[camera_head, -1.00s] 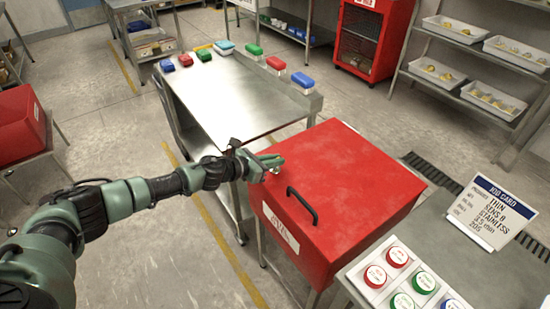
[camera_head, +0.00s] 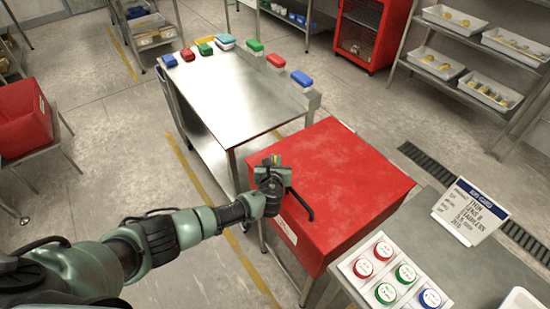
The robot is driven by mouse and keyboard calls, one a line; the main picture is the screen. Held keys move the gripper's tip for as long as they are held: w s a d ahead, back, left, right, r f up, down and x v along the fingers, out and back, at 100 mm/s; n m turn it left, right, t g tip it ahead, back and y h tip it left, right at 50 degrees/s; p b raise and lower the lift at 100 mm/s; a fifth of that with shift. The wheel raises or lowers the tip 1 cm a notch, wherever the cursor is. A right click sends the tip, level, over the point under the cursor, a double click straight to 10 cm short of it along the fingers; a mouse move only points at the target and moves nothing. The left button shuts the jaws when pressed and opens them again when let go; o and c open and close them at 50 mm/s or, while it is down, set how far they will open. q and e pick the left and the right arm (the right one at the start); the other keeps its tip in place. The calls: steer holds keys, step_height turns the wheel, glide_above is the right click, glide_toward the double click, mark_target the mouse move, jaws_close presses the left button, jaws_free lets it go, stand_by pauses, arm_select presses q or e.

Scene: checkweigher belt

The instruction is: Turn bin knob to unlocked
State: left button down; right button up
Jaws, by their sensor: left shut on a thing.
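The red bin (camera_head: 345,180) stands at the centre right, its lid closed. A black handle (camera_head: 299,205) sits at its front edge, partly covered by my arm. My left gripper (camera_head: 273,168) is at the bin's front left corner, shut on the bin knob. The knob itself is hidden behind the gripper, so I cannot tell which way it points. My right gripper is not in view.
A steel table (camera_head: 235,95) with several coloured blocks stands behind the bin. At the lower right, a bench (camera_head: 450,265) bears a panel of round buttons (camera_head: 388,268) and a job card (camera_head: 470,212).

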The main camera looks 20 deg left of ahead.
arm_select(q)
steer(key=shift+n+y, duration=0.8)
steer(key=shift+y, duration=0.1)
steer(key=shift+r+y, duration=0.1)
steer(key=shift+y, duration=0.2)
steer(key=shift+w, duration=0.1)
steer(key=c, duration=1.5)
jaws_free()
steer(key=shift+v, duration=3.9)
